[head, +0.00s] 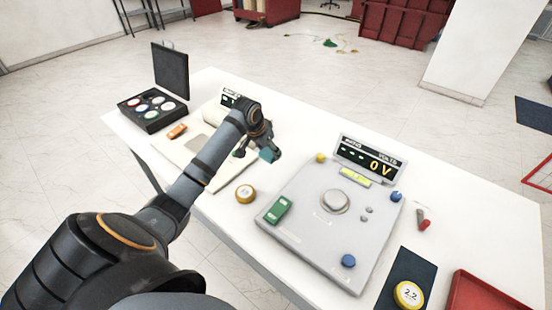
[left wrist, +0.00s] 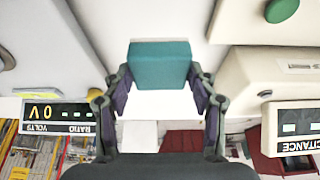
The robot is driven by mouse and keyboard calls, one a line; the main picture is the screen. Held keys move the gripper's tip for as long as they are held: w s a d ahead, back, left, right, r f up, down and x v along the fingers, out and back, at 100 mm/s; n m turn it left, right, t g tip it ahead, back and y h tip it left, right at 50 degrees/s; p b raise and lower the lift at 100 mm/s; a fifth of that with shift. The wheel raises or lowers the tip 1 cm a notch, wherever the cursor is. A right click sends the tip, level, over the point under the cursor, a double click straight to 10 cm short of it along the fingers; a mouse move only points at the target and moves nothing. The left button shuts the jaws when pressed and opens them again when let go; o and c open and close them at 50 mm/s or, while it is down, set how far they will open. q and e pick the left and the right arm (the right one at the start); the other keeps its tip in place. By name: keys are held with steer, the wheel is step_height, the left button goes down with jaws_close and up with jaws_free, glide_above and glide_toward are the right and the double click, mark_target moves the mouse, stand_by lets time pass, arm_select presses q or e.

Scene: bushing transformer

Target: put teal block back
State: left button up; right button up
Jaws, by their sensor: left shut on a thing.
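My left gripper (head: 258,148) is above the table, between the two instruments, and is shut on the teal block (head: 269,152). In the left wrist view the teal block (left wrist: 160,64) sits between the two fingers of the gripper (left wrist: 160,92), clear of other things. My right gripper is not in view.
The white table (head: 215,82) carries a grey test unit (head: 310,238) with a 0 V display (head: 368,160), and a beige unit (head: 196,150) partly behind my arm.

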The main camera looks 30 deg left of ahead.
arm_select(q)
steer(key=shift+w+d+f, duration=0.3)
steer(key=shift+w+f, duration=0.1)
steer(key=shift+f, duration=0.1)
steer(key=shift+w+d+f, duration=0.25)
steer(key=shift+w+f, duration=0.1)
steer(key=shift+f, duration=0.15)
steer(key=shift+w+f, duration=0.15)
steer(key=shift+f, duration=0.15)
steer(key=f, duration=0.1)
steer(key=f+p, duration=0.1)
steer(key=f, duration=0.1)
steer(key=shift+w+d+f+p, duration=0.15)
steer(key=shift+d+p, duration=0.1)
steer(key=shift+p, duration=0.15)
steer(key=shift+f, duration=0.15)
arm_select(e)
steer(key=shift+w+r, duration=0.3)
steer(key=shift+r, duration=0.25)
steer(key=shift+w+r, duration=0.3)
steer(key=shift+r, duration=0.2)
arm_select(q)
steer(key=shift+f, duration=0.1)
steer(key=o, duration=1.1)
